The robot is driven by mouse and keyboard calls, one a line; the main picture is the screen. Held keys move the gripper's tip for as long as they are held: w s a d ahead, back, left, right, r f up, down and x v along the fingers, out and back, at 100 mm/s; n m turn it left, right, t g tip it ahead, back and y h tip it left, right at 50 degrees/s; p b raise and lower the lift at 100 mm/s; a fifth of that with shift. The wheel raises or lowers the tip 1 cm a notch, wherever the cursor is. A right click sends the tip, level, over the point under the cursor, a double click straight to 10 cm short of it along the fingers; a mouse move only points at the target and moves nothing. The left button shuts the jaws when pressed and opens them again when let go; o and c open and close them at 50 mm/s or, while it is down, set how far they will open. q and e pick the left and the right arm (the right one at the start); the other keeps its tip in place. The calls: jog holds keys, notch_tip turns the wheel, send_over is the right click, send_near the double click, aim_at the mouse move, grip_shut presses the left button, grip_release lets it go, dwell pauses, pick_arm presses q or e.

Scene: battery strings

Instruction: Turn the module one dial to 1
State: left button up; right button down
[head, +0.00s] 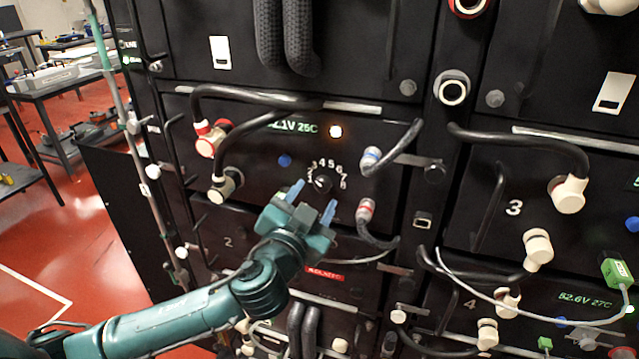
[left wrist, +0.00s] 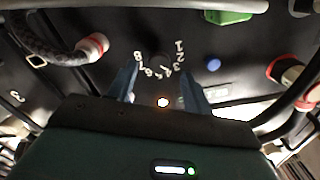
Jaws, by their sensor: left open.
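The dial (head: 323,183) is a small black knob on the dark front panel of the upper left module, ringed by white numbers. Its exact pointer setting is too small to read. My left gripper (head: 312,200) is teal with blue fingers, open, just below and in front of the dial, one finger to each side. In the left wrist view the left gripper (left wrist: 158,98) frames the number ring (left wrist: 160,64) between its fingers, and the knob itself is hard to make out against the dark panel. I cannot see contact. My right gripper is not in view.
A lit orange lamp (head: 335,131) and a blue button (head: 285,160) sit near the dial. Black cables with red-ringed (head: 208,140) and white plugs (head: 568,194) loop across the panels. Open red floor lies at left.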

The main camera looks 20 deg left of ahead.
aim_at(321, 188)
pick_arm(q)
jog(key=shift+w+d, duration=0.1)
jog(key=shift+w, duration=1.85)
jog(key=shift+c, duration=0.3)
jog(key=c, duration=0.9)
